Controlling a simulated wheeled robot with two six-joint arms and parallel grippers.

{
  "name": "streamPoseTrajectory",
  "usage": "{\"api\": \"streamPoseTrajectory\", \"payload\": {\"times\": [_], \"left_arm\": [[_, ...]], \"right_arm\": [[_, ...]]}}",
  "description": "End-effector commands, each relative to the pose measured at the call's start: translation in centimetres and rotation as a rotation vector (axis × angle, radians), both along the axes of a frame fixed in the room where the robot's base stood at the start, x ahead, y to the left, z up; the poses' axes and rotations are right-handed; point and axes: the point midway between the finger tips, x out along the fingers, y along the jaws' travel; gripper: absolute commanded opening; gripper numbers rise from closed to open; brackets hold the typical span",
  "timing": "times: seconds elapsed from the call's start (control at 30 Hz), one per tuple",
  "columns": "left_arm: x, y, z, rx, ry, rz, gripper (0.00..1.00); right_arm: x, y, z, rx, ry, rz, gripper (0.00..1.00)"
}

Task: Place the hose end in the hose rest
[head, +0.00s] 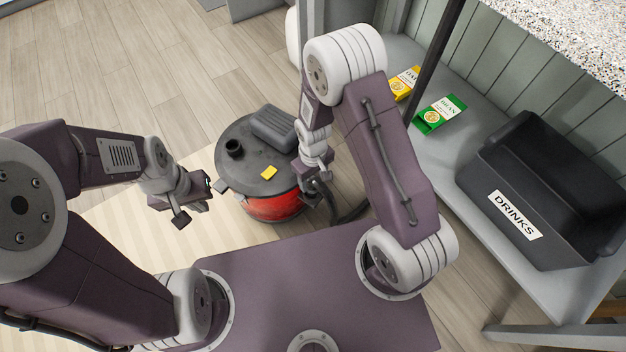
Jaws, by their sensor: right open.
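A canister vacuum (272,207) with a red drum and dark grey lid stands on the floor at the centre. Its lid has a round dark port (234,148), a raised grey block (273,128) and a small yellow patch. A black hose (352,213) shows at the drum's right and runs behind my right arm. Its end is hidden, and I cannot make out which part is the hose rest. My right gripper (318,186) is open at the vacuum's right side, close to the hose. My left gripper (191,205) is left of the drum; its jaw state is unclear.
A grey low shelf at the right holds a black bin labelled DRINKS (560,180), a green box (440,114) and a yellow box (404,82). A dark post (437,60) stands at the shelf. A pale striped mat (125,225) lies at the left. Wooden floor behind is clear.

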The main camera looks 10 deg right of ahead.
Motion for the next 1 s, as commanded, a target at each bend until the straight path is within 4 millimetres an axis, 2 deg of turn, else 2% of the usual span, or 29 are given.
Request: {"api": "streamPoseTrajectory", "payload": {"times": [0.03,0.2,0.33,0.53,0.57,0.63,0.8,0.9,1.0], "left_arm": [[0.0,0.0,2.0,0.0,0.0,0.0,0.0],[0.0,0.0,4.1,0.0,0.0,0.0,0.0],[0.0,0.0,4.8,0.0,0.0,0.0,0.0],[0.0,0.0,4.9,0.0,0.0,0.0,0.0],[0.0,0.0,4.9,0.0,0.0,0.0,0.0],[0.0,0.0,4.9,0.0,0.0,0.0,0.0],[0.0,0.0,4.8,0.0,0.0,0.0,0.0],[0.0,0.0,4.8,0.0,0.0,0.0,0.0],[0.0,0.0,4.8,0.0,0.0,0.0,0.0]], "right_arm": [[0.0,0.0,2.5,0.001,-0.002,0.0,0.56],[0.0,0.0,6.2,0.0,0.0,0.0,0.56],[0.0,0.0,7.6,0.0,0.0,0.0,0.56],[0.0,-0.1,8.0,0.0,0.0,-0.003,0.56],[-0.1,-0.2,8.4,0.002,-0.004,-0.012,0.56],[-0.4,-1.2,10.4,0.007,-0.02,-0.063,0.56],[-4.0,-5.0,17.2,0.025,-0.067,-0.279,0.56],[-6.4,-6.4,19.4,0.033,-0.088,-0.376,0.56],[-7.8,-7.0,20.4,0.038,-0.097,-0.429,0.56]]}}
